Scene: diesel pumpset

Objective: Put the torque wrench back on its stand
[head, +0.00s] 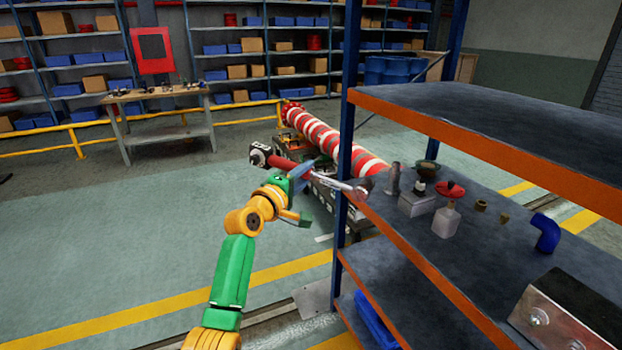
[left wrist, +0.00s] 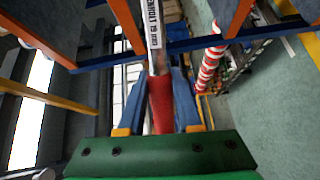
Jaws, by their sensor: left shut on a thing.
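The torque wrench (head: 322,178) has a red grip and a silver shaft. My left gripper (head: 303,184) is shut on its red grip and holds it in the air, just left of the shelf rack's blue post. The silver end reaches across the post in the head view; I cannot tell whether it touches. In the left wrist view, the red grip (left wrist: 162,104) lies between the blue fingers of my left gripper (left wrist: 165,80), and the lettered shaft points away. I cannot clearly make out the stand. My right gripper is not in view.
The rack's middle shelf (head: 475,262) holds a grey cylinder (head: 393,179), a white bottle (head: 446,220), a blue elbow (head: 547,233) and a metal block (head: 565,320). An upper shelf (head: 480,120) overhangs it. A red-and-white striped pipe (head: 320,134) lies behind. The floor at left is free.

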